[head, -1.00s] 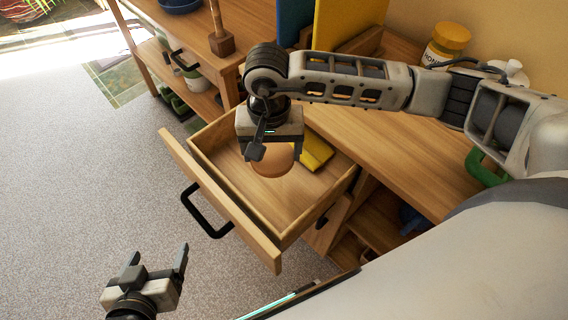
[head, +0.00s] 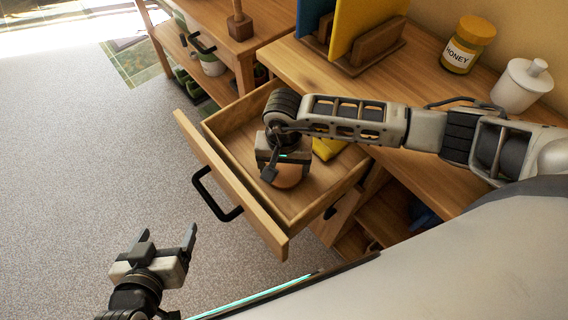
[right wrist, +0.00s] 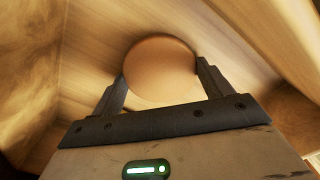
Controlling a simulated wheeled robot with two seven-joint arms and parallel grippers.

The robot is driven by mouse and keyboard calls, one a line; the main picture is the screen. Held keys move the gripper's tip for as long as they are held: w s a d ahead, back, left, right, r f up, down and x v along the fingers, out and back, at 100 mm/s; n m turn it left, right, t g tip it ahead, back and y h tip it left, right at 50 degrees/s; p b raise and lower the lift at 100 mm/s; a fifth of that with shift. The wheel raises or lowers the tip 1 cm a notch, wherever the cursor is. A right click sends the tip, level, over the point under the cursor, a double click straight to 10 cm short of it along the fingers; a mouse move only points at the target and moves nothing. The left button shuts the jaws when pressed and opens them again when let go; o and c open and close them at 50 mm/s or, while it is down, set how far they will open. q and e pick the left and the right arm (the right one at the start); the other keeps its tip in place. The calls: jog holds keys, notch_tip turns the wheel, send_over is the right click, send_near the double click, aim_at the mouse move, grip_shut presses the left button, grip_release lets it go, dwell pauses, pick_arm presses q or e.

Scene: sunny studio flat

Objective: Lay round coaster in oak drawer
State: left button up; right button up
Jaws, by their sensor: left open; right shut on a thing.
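The round coaster (head: 287,177) is a tan-brown disc, held in my right gripper (head: 283,172) inside the open oak drawer (head: 318,195). The right wrist view shows the coaster (right wrist: 160,68) between the two dark fingers (right wrist: 165,85), with blurred wood behind it. I cannot tell whether the coaster touches the drawer floor. The drawer is pulled out, with a black handle (head: 213,196) on its front. My left gripper (head: 165,240) is open and empty above the carpet, in front of the drawer and apart from it.
A yellow item (head: 328,148) lies in the drawer, partly hidden behind my right arm. On the desktop above stand a honey jar (head: 467,45), a white lidded pot (head: 521,84) and a wooden rack (head: 377,48) with upright boards. Carpet at left is clear.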

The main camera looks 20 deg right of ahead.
aim_at(284, 170)
jog(key=shift+f, duration=0.15)
jog(key=o, duration=1)
jog(key=shift+c, duration=0.2)
jog(key=shift+r, duration=0.35)
notch_tip(284, 170, up, 12)
jog(key=shift+f, duration=0.15)
